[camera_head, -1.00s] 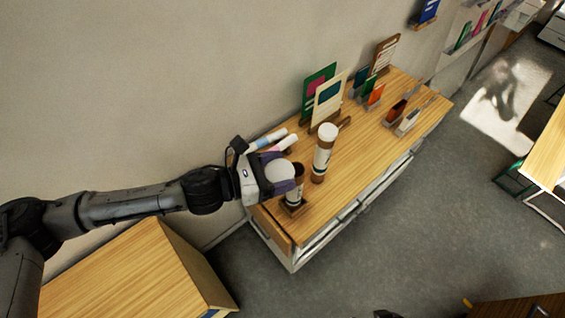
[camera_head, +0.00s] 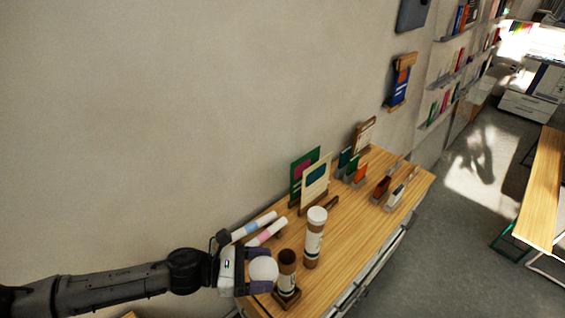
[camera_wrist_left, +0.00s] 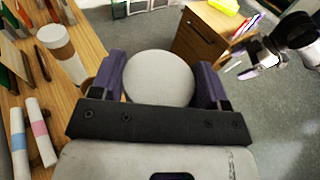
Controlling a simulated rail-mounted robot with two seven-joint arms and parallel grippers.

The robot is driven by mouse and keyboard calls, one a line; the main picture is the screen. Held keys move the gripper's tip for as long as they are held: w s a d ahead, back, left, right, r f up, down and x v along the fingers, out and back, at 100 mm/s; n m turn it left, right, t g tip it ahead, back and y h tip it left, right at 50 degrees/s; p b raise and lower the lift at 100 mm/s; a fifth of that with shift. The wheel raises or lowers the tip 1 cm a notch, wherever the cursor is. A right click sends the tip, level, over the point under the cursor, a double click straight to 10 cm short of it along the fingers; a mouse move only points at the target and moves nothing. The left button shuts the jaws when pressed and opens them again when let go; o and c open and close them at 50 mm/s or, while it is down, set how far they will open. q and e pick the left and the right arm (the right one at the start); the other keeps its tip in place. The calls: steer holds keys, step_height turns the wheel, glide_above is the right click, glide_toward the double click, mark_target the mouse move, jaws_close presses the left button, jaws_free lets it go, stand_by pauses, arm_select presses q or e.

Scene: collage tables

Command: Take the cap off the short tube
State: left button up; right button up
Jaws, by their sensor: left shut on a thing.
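My left gripper (camera_head: 262,272) is shut on a round white cap (camera_head: 262,269). The cap also shows between the purple fingers in the left wrist view (camera_wrist_left: 158,78). The short tube (camera_head: 287,263) stands upright in a dark wooden base on the table, brown with a pale label. Its top is open and uncapped, and the held cap is just left of it in the head view. The fingers and cap hide most of it in the wrist view. My right gripper (camera_wrist_left: 258,62) shows small at the upper right of the wrist view; its jaws are unclear.
A taller tube (camera_head: 315,238) with a white cap stands behind the short one. Two rolled papers (camera_head: 262,229) lie at the table's left end. Upright cards (camera_head: 315,183) and small holders (camera_head: 384,187) fill the back. The front strip of the wooden table (camera_head: 345,264) is clear.

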arm_select(q)
steer(key=w+a+f+n+t+y, duration=0.2)
steer(key=w+n+t, duration=0.2)
steer(key=w+t, duration=0.1)
steer(key=a+r+n+t+y, duration=0.2)
steer(key=r+n+t+y, duration=0.25)
steer(key=r, duration=0.65)
steer(key=a+r+n+t+y, duration=0.35)
steer(key=r+n+y, duration=0.2)
steer(key=r, duration=0.55)
steer(key=s+a+f+n+t+y, duration=0.1)
steer(key=s+a+n+y, duration=0.1)
steer(key=s+a+y, duration=0.3)
step_height(320, 180, down, 12)
steer(key=s+a+h, duration=0.1)
steer(key=a, duration=0.1)
steer(key=shift+s, duration=0.25)
